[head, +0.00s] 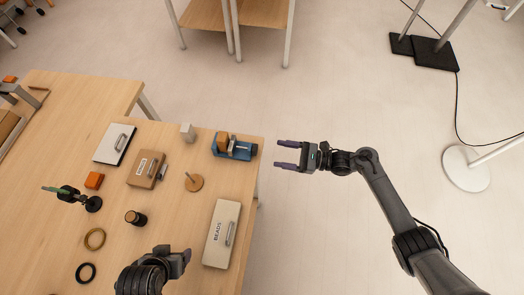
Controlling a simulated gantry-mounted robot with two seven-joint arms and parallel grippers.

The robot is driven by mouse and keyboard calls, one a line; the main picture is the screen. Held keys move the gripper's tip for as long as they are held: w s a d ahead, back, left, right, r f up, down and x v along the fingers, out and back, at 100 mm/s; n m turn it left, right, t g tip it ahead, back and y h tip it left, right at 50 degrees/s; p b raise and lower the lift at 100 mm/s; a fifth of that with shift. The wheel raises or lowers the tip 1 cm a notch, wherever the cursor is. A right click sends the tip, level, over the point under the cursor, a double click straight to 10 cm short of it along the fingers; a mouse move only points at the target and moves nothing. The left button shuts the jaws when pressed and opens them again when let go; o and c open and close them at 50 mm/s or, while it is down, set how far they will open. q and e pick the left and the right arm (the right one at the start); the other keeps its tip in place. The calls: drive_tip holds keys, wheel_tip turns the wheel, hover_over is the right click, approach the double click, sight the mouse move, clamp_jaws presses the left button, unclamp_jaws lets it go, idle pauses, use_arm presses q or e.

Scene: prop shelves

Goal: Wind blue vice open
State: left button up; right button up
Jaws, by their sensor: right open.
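The blue vice (241,150) stands near the right edge of the wooden table, toward the back. A brown wooden block (223,142) sits at its left part. Its handle is too small to make out clearly. My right gripper (277,155) is open and empty, off the table's right edge, just right of the vice and apart from it, with its fingers pointing left toward it. My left gripper (187,256) is low in the view over the front of the table, left of the BEADS box. Whether it is open or shut cannot be made out.
The table (60,160) also holds a BEADS box (215,245), a brown box (147,170), a white-topped box (114,143), a wooden peg stand (194,183), a grey-white block (187,132), a dark jar (136,217) and rings (95,238). Open floor (340,90) lies right of the table.

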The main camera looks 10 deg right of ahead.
sight(255, 150)
use_arm(q)
drive_tip(key=shift+s+a+f, duration=0.15)
drive_tip(key=shift+a+f, duration=0.05)
drive_tip(key=shift+f, duration=0.2)
use_arm(e)
drive_tip(key=x, duration=0.7)
drive_tip(key=shift+c, duration=0.4)
use_arm(q)
drive_tip(key=shift+d, duration=0.15)
use_arm(e)
drive_tip(key=c, duration=1)
use_arm(q)
drive_tip(key=shift+r+p, duration=0.4)
drive_tip(key=shift+r, duration=0.25)
drive_tip(key=shift+r+p, duration=0.3)
use_arm(e)
drive_tip(key=shift+o, duration=0.2)
drive_tip(key=n, duration=0.5)
drive_tip(key=shift+n, duration=0.4)
